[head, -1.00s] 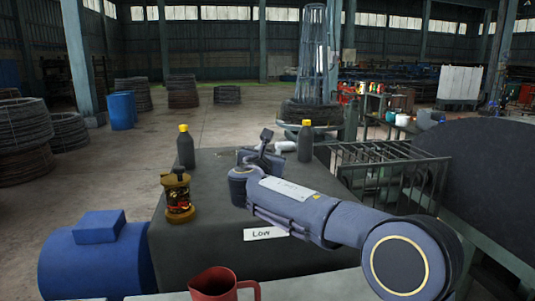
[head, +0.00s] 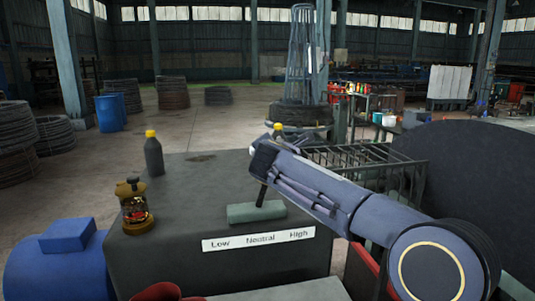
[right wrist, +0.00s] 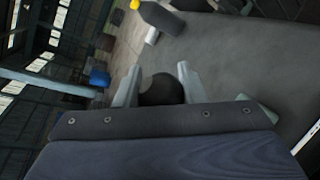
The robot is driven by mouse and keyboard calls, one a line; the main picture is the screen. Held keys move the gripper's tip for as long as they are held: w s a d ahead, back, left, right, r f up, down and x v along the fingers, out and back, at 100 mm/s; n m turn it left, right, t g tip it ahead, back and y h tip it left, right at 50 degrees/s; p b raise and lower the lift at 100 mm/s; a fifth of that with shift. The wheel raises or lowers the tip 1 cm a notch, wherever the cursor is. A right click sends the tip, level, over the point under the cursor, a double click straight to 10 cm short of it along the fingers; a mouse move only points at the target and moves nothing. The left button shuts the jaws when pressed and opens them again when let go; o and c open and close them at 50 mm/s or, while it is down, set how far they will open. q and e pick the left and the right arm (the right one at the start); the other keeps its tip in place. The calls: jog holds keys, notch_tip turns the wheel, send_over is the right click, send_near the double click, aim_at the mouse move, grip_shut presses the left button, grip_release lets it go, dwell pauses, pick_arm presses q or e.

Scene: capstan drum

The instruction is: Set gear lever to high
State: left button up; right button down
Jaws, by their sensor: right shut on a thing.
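The gear lever (head: 262,196) is a short dark rod on a grey-green base (head: 250,213) on top of the dark housing. Behind the plate reading Low, Neutral and High (head: 259,239), its visible shaft stands near Neutral, its top leaning slightly right. My right gripper (head: 262,165) is over the lever's top and hides its knob in the head view. In the right wrist view, the round black knob (right wrist: 160,90) sits between the fingers of my right gripper (right wrist: 156,85), which is shut on it. My left gripper is not in view.
A brass lantern-like object (head: 134,208) and a dark bottle with a yellow cap (head: 153,155) stand at the left of the housing. A second yellow-capped bottle (head: 279,128) is partly hidden behind my arm. A red object (head: 157,291) is at the front edge.

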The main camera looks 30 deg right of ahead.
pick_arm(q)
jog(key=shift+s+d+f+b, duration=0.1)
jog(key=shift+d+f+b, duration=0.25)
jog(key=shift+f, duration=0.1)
pick_arm(e)
jog(key=shift+s+d+f+m, duration=0.2)
jog(key=shift+d+f, duration=0.25)
jog(key=shift+d, duration=0.4)
jog(key=shift+s+d+f+m, duration=0.2)
jog(key=shift+d+f, duration=0.25)
jog(key=shift+d, duration=0.35)
jog(key=c, duration=0.9)
grip_release()
jog(key=shift+c, duration=0.2)
jog(key=shift+r, duration=0.1)
pick_arm(q)
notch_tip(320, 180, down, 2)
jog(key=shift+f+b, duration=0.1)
jog(key=shift+b, duration=1)
pick_arm(e)
jog(key=v, duration=0.8)
jog(key=shift+w, duration=0.1)
